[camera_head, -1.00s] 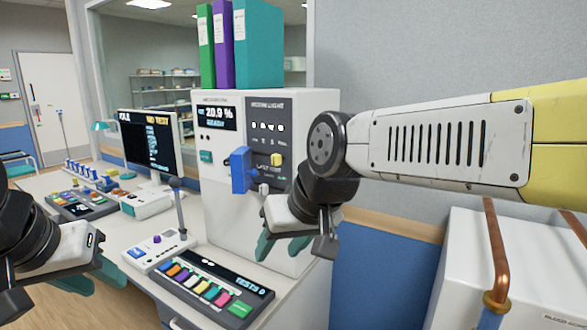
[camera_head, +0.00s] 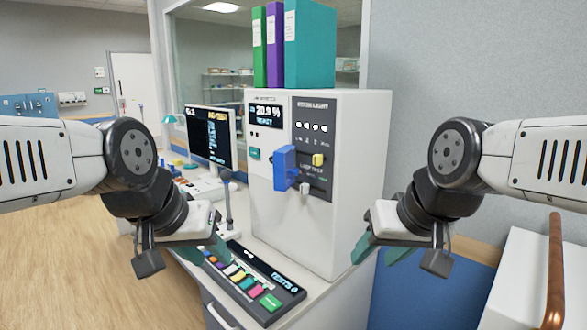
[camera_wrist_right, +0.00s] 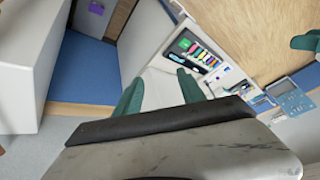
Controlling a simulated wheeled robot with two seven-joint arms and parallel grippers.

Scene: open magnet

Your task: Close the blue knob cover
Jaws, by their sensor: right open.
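The blue knob cover (camera_head: 285,168) stands out from the front of the white machine (camera_head: 345,205), swung open to the left of a yellow knob (camera_head: 318,160). A small pale lever (camera_head: 304,188) sits just below. My right gripper (camera_head: 380,252) is open and empty, to the right of the machine and lower than the cover, apart from it. The right wrist view shows its two teal fingers (camera_wrist_right: 158,92) spread with nothing between them. My left gripper (camera_head: 208,252) is at the left, lower than the cover and apart from it; its fingers look open and empty.
A button panel (camera_head: 255,285) lies on the desk before the machine. A monitor (camera_head: 210,135) stands behind at the left. Binders (camera_head: 310,45) stand on the machine. A white box with a copper pipe (camera_head: 553,270) is at the lower right. Space before the cover is free.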

